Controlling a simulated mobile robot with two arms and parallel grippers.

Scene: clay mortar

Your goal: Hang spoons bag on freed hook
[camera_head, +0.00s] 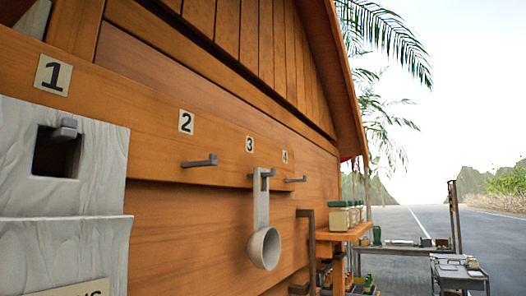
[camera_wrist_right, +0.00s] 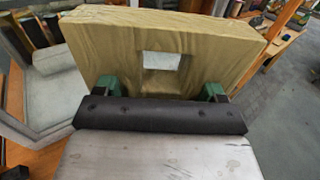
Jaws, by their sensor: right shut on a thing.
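The spoons bag (camera_head: 62,160) is a pale, wrinkled block at the left of the head view, with a square hole in its top and a label (camera_head: 68,290) cut off to "NS". The tip of a grey hook (camera_head: 66,129) under number 1 shows at this hole. Whether the hook bears the bag I cannot tell. In the right wrist view, my right gripper (camera_wrist_right: 160,90) is shut on a pale slab with a square hole, which looks like the bag's top (camera_wrist_right: 105,55). Its fingertips are partly hidden. My left gripper is not in view.
Hook 2 (camera_head: 200,162) and hook 4 (camera_head: 296,180) on the wooden wall are bare. A grey ladle (camera_head: 263,240) hangs at hook 3. Jars (camera_head: 345,215) stand on a shelf beyond. Tables and open road lie to the right.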

